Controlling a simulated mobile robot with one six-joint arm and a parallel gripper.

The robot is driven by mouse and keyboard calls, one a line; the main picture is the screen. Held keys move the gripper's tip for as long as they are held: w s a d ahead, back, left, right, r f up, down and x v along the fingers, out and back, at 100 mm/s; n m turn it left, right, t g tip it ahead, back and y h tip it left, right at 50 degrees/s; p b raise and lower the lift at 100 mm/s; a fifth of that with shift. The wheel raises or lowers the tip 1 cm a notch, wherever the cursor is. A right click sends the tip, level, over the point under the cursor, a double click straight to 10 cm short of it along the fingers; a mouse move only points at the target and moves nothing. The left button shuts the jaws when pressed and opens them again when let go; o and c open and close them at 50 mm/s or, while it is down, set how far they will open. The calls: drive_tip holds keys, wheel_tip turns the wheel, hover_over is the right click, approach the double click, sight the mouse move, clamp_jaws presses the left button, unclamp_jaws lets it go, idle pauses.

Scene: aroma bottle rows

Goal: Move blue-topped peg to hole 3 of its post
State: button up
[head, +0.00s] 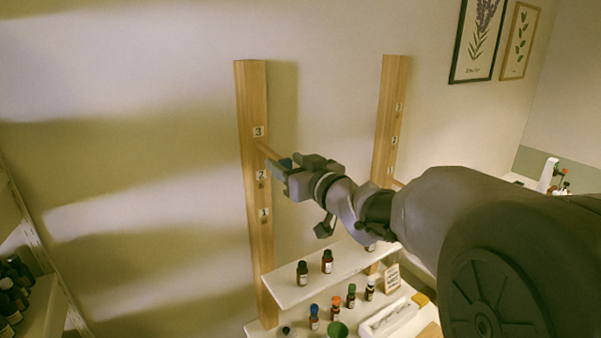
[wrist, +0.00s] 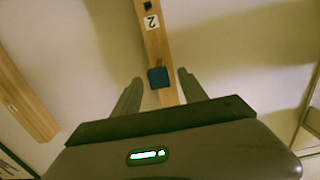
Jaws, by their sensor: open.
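The blue-topped peg (head: 267,152) is a pale wooden rod with a blue cap. It sticks out of the left wooden post (head: 251,100) just under the label 3, at hole 3. My gripper (head: 283,164) is at the peg's outer end. In the wrist view the blue cap (wrist: 158,77) lies between the two spread fingers of my gripper (wrist: 160,80), with gaps on both sides. The post (wrist: 153,45) runs behind it, with the label 2 upside down and a dark empty hole beside it. The holes by labels 2 and 1 look empty.
A second numbered post (head: 391,100) stands to the right. Dark bottles stand at far left. Free air lies left of the post.

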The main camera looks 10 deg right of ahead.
drive_tip(key=v, duration=1.6)
drive_tip(key=shift+s, duration=0.2)
drive_tip(key=s+d+f+m+g+h+b, duration=0.2)
drive_tip(key=d+f+m+h+b, duration=0.15)
drive_tip(key=f+b, duration=0.55)
drive_tip(key=s+d+f+m+g+h+b, duration=0.15)
drive_tip(key=s+f+m+h+b, duration=0.3)
drive_tip(key=f, duration=0.65)
drive_tip(key=s+a+f+g+y+b, duration=0.2)
drive_tip(key=s+a+f+b, duration=0.3)
drive_tip(key=f, duration=0.5)
drive_tip(key=s+a+f+g+y+b, duration=0.2)
drive_tip(key=s+a+f+g+b, duration=0.3)
drive_tip(key=s+a+f, duration=0.3)
drive_tip(key=shift+s+f+y, duration=0.3)
drive_tip(key=shift+s+f, duration=0.25)
drive_tip(key=shift+f, duration=0.35)
